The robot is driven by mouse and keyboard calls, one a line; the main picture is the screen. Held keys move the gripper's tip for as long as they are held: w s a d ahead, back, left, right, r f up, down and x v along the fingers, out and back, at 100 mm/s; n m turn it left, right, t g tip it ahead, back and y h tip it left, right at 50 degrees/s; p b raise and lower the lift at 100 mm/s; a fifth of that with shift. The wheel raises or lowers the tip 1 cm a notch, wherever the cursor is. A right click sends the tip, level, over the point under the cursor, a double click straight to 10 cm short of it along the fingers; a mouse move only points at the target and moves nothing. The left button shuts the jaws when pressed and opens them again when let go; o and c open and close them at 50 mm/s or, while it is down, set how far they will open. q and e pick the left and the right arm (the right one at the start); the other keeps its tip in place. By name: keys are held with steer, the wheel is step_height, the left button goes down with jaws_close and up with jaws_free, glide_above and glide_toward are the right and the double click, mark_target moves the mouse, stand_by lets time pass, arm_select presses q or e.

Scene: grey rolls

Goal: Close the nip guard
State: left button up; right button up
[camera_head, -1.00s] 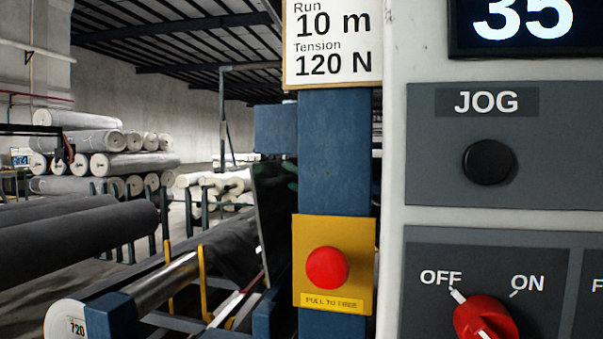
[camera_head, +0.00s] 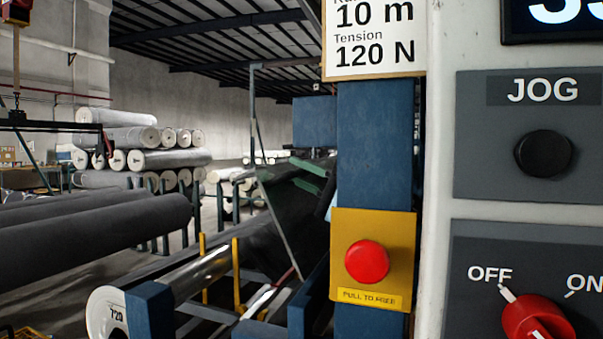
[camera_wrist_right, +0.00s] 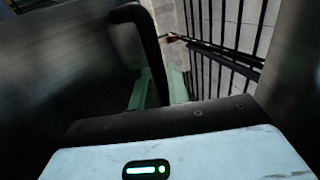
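The nip guard (camera_head: 275,215) appears to be a dark see-through panel with a thin pale edge, left of the blue post, standing tilted. My right gripper (camera_head: 308,176) has pale green fingers that show dimly through or beside this panel. In the right wrist view the green fingers (camera_wrist_right: 160,92) lie on both sides of a black curved bar (camera_wrist_right: 146,45), which looks like the guard's handle, and seem closed on it. The dark panel surface (camera_wrist_right: 50,85) fills the left of that view. My left gripper is out of view.
A yellow plate with a red stop button (camera_head: 367,262) is on the blue post (camera_head: 375,150). A control panel with a JOG button (camera_head: 544,153) and a red switch (camera_head: 535,318) stands at right. Grey rolls (camera_head: 90,235) lie at left. Dark bars (camera_wrist_right: 225,40) show in the wrist view.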

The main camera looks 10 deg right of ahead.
steer(key=b+v, duration=0.1)
steer(key=v, duration=0.6)
steer(key=shift+s+d, duration=0.2)
steer(key=shift+d, duration=0.1)
steer(key=shift+f, duration=0.15)
